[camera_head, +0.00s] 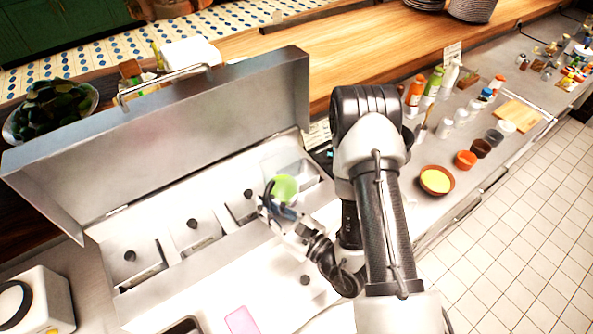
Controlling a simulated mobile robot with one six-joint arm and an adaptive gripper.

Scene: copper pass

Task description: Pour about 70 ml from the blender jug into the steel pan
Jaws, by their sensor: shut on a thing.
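My gripper (278,211) is at the end of my arm, over the right part of the open steel counter unit. Its fingers are small and partly hidden in this view. They are shut on what looks like the blender jug (286,187), which shows a round patch of bright green, apparently its contents. The jug's outline and tilt are hard to make out. A pale, clear-looking box shape (284,158) lies just behind the green. I cannot pick out the steel pan with certainty; several lidded steel inserts (190,230) with dark knobs sit in a row left of my gripper.
The unit's raised steel lid (170,135) stands behind the inserts. A pink board (241,320) lies at the front. A white appliance (35,302) stands at the left. Bowls (437,180) and bottles (434,82) crowd the right counter. A wooden shelf runs behind.

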